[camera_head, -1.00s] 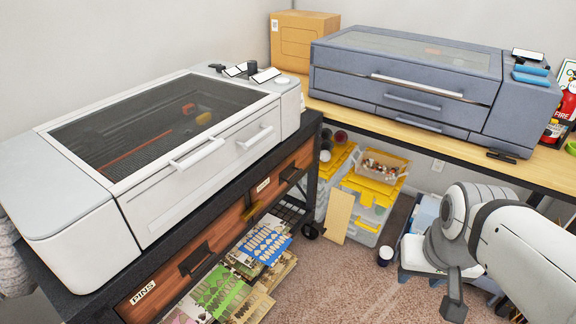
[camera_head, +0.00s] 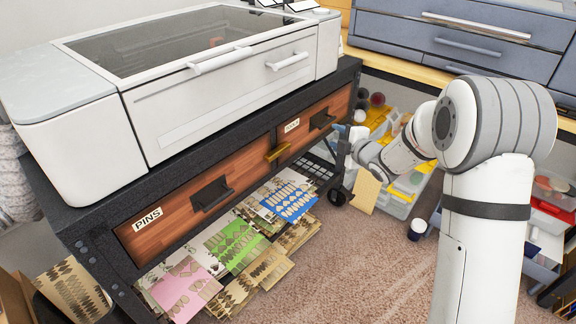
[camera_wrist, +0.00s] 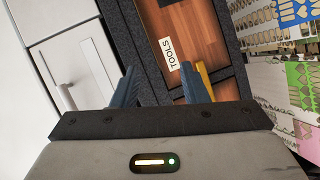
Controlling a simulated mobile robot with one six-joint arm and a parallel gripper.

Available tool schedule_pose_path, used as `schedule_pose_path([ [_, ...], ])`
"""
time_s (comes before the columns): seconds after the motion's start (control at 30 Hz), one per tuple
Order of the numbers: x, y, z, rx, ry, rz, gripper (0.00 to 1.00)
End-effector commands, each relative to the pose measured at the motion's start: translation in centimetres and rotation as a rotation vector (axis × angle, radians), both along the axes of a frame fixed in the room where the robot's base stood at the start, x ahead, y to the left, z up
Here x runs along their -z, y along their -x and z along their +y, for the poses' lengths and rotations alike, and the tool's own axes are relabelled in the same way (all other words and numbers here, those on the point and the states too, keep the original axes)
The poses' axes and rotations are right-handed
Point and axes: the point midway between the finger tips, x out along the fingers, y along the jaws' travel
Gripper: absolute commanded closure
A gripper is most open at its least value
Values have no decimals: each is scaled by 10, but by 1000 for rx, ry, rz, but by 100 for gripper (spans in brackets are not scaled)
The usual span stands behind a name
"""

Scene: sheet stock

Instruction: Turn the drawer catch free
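The brass-yellow drawer catch (camera_head: 277,152) sits at the join between the wooden PINS drawer (camera_head: 170,220) and the wooden TOOLS drawer (camera_head: 305,138). The catch lies roughly along the drawer fronts. In the wrist view the catch (camera_wrist: 203,74) shows beyond my right finger, which partly hides it, close to the TOOLS label (camera_wrist: 172,58). My gripper (camera_wrist: 158,88) is open, with two blue-grey fingers apart and nothing visible between them. In the head view my gripper (camera_head: 342,142) is near the TOOLS drawer's right end, apart from the catch.
Dark handles (camera_head: 211,194) stick out from the drawers. A white lidded machine (camera_head: 230,95) stands on the black cabinet top. Patterned sheets (camera_head: 235,243) lie on the low shelf. A cup (camera_head: 417,229) stands on the carpet, which is mostly clear in front.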

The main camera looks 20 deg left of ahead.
Motion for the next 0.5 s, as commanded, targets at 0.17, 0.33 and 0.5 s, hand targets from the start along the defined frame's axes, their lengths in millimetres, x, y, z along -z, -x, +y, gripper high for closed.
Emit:
schedule_pose_path([
  [0.17, 75, 14, 62, -281, -29, -190, 60],
  [0.33, 100, 29, 86, -408, -67, -288, 60],
  [0.5, 104, 30, 101, -439, -79, -314, 60],
])
